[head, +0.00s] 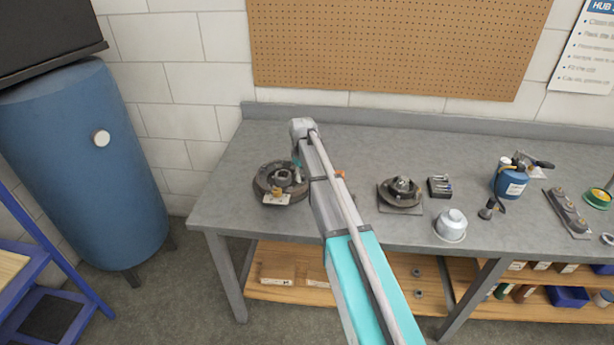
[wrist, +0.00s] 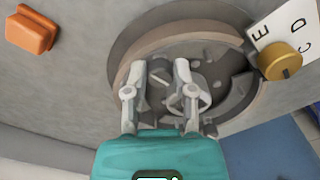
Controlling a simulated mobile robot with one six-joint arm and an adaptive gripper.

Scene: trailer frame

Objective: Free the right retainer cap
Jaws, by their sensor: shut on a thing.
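A dark round brake assembly (head: 268,183) sits at the left of the bench, partly behind my arm. In the wrist view its curved brown shoe (wrist: 140,62) and round backing rim (wrist: 118,45) surround my gripper (wrist: 161,72). My gripper points into the assembly, its two grey fingers closed around a small grey slotted piece (wrist: 160,79). This looks like a retainer cap; I cannot tell for sure which one. Its lower part is hidden by the fingers. A brass knob (wrist: 280,60) sits on a white card (wrist: 298,28) lettered E, D, C at the assembly's edge.
An orange block (wrist: 31,30) lies on the bench beside the assembly. To the right in the head view stand a second hub assembly (head: 402,197), a white cup (head: 451,226), a blue torch canister (head: 508,181) and a metal strip (head: 568,214). The bench's front left is clear.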

